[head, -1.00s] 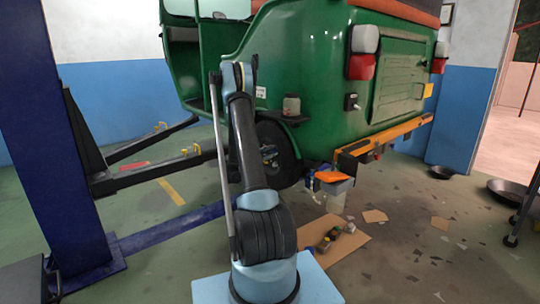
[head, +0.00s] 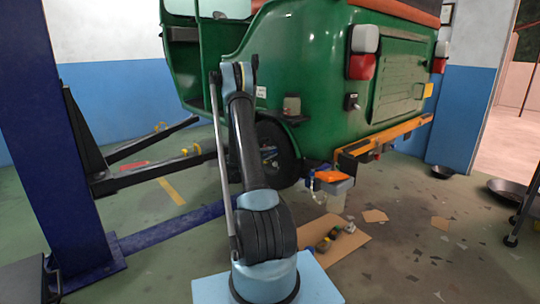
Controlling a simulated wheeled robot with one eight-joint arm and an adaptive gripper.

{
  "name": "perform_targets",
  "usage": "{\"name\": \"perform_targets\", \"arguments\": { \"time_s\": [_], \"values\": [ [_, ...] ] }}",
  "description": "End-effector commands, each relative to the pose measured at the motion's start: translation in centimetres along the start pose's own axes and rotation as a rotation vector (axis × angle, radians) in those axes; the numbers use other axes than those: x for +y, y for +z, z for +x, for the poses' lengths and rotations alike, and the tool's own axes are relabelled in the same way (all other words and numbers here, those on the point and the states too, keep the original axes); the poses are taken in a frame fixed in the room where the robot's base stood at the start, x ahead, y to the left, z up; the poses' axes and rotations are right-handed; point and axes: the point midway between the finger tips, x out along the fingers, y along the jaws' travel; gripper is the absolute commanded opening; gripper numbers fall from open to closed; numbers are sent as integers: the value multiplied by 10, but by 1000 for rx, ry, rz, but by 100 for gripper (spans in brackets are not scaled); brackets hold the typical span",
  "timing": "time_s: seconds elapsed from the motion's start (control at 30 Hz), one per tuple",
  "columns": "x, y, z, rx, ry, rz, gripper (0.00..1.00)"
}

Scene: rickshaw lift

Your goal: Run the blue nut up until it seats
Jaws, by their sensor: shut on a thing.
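The green rickshaw's rear wheel (head: 281,150) shows to the right of my arm in the head view. Small blue and orange patches (head: 268,157) show at its hub, too small and dark to tell whether one is the blue nut. My upright arm hides the left part of the wheel. My gripper cannot be made out; it is hidden behind my arm or lost in the dark around the wheel, so its hold on the nut cannot be seen.
A blue lift post (head: 60,130) with dark lift arms (head: 150,178) stands at left. A grey tray with an orange cloth (head: 327,177) stands beside the wheel. Cardboard (head: 345,243) with small parts lies on the floor. A jar (head: 291,105) sits on the fender. The right floor is mostly open.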

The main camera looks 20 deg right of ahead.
Motion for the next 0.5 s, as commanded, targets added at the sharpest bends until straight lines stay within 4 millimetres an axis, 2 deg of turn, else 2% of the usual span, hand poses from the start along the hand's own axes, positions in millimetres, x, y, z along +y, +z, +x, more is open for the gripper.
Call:
{"name": "perform_targets", "arguments": {
  "time_s": [0.03,0.07,0.1,0.13,0.5],
  "values": [
    [2,-2,2,5,4,1,0],
    [2,-2,2,5,4,1,25],
    [2,-2,2,5,4,1,34],
    [2,-2,2,5,4,0,38],
    [0,-1,1,2,1,-6,38]
  ]
}}
